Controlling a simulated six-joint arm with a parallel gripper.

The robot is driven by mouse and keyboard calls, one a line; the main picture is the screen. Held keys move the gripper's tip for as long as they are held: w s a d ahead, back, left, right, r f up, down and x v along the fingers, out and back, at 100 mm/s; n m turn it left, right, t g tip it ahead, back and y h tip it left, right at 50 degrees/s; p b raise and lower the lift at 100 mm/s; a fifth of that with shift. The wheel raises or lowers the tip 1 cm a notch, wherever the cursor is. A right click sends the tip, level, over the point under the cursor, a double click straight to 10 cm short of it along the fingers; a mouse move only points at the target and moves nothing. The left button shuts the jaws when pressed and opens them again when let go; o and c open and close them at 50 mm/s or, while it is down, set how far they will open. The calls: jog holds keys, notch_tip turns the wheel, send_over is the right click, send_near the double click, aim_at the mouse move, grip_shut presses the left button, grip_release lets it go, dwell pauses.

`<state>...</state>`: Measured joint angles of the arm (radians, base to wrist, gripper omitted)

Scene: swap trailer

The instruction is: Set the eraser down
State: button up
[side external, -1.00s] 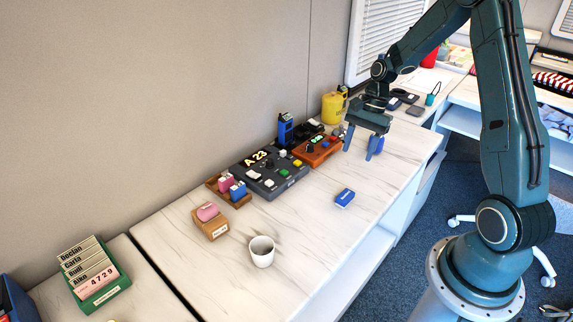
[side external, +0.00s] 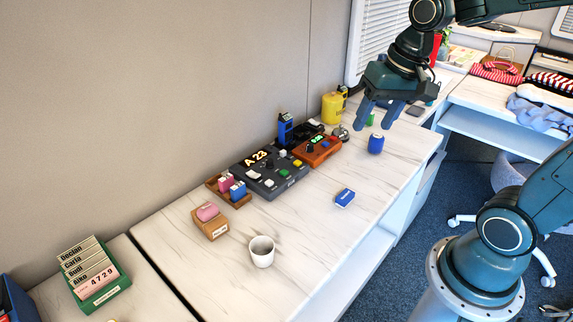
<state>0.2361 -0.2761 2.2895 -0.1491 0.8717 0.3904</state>
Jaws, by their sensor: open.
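A pink, rounded block (side external: 207,211) that looks like an eraser rests on a small labelled wooden stand (side external: 212,229) at the left of the white marbled counter (side external: 300,240). A small blue block with a white label (side external: 345,197) lies flat near the counter's front edge; I cannot tell which of the two is the task's eraser. My gripper (side external: 374,122) is open and empty. It hangs above the far right part of the counter, fingers down, well away from both blocks.
A grey button console (side external: 270,178) and an orange one (side external: 317,151) line the wall. A blue can (side external: 376,143) stands below and near my fingers. A white cup (side external: 262,251) stands front left. The counter between the cup and the blue block is clear.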

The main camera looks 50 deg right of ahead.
jog(key=s+a+r+n+t, duration=0.2)
jog(key=s+n, duration=0.3)
jog(key=s, duration=0.4)
jog(key=shift+s+a+r+n+t, duration=0.2)
jog(key=shift+a+n+t, duration=0.15)
jog(key=shift+a, duration=0.45)
